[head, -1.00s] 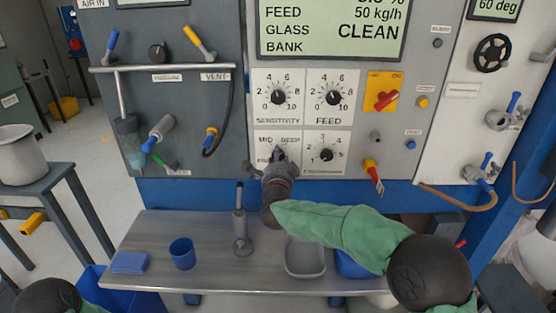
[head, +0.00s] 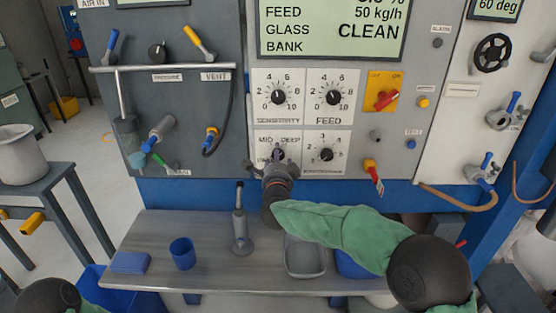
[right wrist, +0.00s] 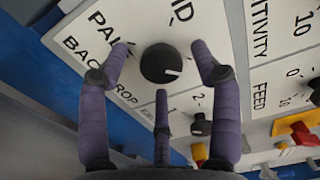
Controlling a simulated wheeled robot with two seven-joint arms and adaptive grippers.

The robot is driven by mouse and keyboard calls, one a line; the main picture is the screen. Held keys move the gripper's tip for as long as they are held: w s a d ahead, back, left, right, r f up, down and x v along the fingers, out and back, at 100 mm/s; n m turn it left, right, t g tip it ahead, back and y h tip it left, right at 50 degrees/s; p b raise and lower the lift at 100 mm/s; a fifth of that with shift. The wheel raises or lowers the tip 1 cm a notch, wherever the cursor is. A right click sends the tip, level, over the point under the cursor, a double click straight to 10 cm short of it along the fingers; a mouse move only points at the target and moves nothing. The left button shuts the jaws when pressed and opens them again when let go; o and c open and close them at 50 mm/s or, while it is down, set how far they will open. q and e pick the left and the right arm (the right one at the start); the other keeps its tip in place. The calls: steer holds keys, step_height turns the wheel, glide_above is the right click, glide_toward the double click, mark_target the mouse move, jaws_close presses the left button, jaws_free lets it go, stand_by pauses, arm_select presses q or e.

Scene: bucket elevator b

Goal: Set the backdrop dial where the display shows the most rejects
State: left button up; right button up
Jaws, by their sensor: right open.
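The backdrop dial (right wrist: 160,63) is a black round knob with a white mark on a white plate, labelled PALE, MID and DEEP. In the right wrist view its mark points right and slightly down, away from PALE. My right gripper (head: 278,159) is open in front of the dial. Its fingers stand spread around the knob, apart from it, in the right wrist view (right wrist: 160,68). The display (head: 335,28) reads FEED 50 kg/h and GLASS BANK CLEAN; its top line is cut off, with only part of a percentage showing. My left gripper is out of view.
Sensitivity (head: 278,97) and feed (head: 333,97) dials sit above the backdrop dial. Another dial (head: 326,155) and a red switch (head: 386,99) are to the right. A metal shelf (head: 210,270) below holds a blue cup (head: 182,253) and a grey tray (head: 305,257).

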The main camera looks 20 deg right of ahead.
steer(key=shift+s, duration=0.1)
steer(key=v, duration=1.1)
steer(key=shift+s, duration=0.35)
steer(key=shift+a, duration=0.15)
